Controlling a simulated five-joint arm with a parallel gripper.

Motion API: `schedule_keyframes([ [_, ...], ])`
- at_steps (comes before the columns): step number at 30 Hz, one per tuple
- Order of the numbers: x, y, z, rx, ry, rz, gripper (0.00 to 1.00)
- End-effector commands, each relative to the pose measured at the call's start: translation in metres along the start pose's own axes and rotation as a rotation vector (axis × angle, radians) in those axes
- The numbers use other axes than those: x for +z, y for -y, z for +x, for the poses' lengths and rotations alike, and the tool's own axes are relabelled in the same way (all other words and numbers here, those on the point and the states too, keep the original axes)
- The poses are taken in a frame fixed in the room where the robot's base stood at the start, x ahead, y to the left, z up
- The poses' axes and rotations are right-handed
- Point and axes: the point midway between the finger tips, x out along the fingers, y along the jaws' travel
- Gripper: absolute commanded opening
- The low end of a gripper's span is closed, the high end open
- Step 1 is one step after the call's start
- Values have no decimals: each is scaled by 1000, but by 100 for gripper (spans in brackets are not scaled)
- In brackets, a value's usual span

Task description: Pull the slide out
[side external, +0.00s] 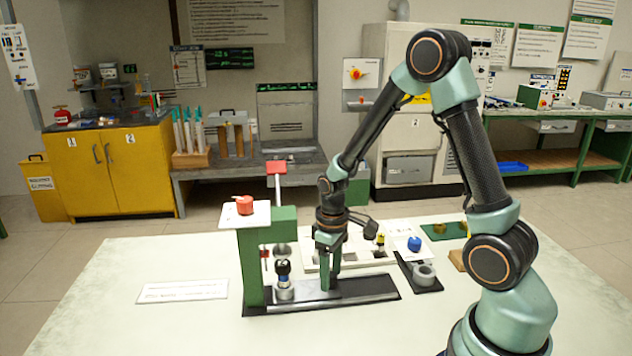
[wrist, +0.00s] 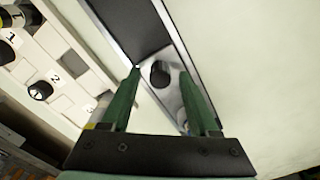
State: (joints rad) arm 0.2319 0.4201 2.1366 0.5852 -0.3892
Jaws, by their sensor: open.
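The slide (wrist: 172,98) is a light grey metal plate in a dark-floored track, with a short black knob (wrist: 160,74) standing on it. In the side external view the slide (side external: 318,291) lies low in front of the green press (side external: 252,262). My gripper (wrist: 160,78) is open, its two green fingers on either side of the knob in the wrist view, with gaps showing. In the side external view my gripper (side external: 329,284) points straight down over the track; its fingers hide the knob there. A black-topped piece (side external: 283,270) stands in a grey holder under the press.
A white numbered tray (wrist: 50,62) lies beside the track; it also shows behind my gripper in the side view (side external: 312,262). A black tray with a grey ring (side external: 424,272) is to the right. A white card (side external: 183,291) lies left. The front table is clear.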

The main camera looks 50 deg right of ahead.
Motion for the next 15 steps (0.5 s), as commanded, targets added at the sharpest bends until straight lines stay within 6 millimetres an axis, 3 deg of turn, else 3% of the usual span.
schedule_keyframes([
  [13, 0, 0, 10, 0, -1, 0, 61],
  [14, 0, 0, 10, 0, -1, 0, 53],
  [15, 0, 0, 10, 0, -1, 0, 38],
])
